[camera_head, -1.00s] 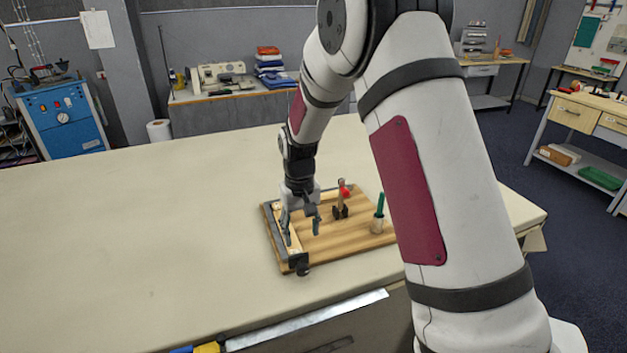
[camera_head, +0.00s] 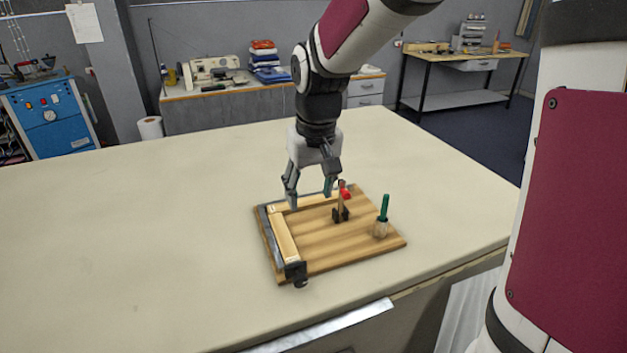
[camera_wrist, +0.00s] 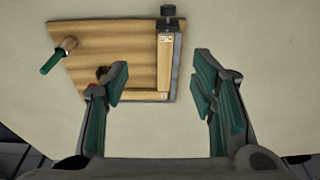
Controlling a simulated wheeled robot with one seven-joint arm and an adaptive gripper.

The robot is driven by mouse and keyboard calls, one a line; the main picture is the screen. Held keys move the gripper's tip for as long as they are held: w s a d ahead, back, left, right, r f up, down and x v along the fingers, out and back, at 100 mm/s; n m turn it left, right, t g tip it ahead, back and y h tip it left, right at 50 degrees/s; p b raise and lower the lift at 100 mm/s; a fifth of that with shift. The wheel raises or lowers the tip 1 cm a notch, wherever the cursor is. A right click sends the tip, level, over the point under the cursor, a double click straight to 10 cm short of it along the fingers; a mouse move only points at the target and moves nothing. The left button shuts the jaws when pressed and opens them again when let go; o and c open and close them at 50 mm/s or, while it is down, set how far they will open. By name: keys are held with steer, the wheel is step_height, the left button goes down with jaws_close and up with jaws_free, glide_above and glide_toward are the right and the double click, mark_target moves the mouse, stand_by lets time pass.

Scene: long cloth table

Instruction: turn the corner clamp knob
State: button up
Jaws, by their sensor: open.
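The corner clamp (camera_head: 296,271) is a dark block at the near left corner of a wooden board, with a dark round knob (camera_head: 301,284) on its near side. In the wrist view the knob (camera_wrist: 168,10) is at the top, beyond the end of the pale wood strip. My gripper (camera_head: 310,199) is open and empty, pointing down over the far left part of the board, well apart from the knob. Its two fingers (camera_wrist: 160,85) also show in the wrist view, spread to either side of the board's grey-edged side. Nothing hides the knob.
The wooden board (camera_head: 315,247) also bears a red-tipped upright clamp (camera_head: 342,206) and a green-handled tool (camera_head: 382,215) in a holder. The cloth table (camera_head: 130,240) is bare to the left. A metal strip (camera_head: 330,326) lies along the near edge.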

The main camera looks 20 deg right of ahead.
steer(key=shift+s+d+r+t, duration=0.15)
steer(key=shift+s+r, duration=0.15)
steer(key=shift+r, duration=0.15)
steer(key=shift+s+d+r+t, duration=0.15)
steer(key=shift+s+r, duration=0.1)
steer(key=shift+r, duration=0.2)
steer(key=shift+a, duration=0.1)
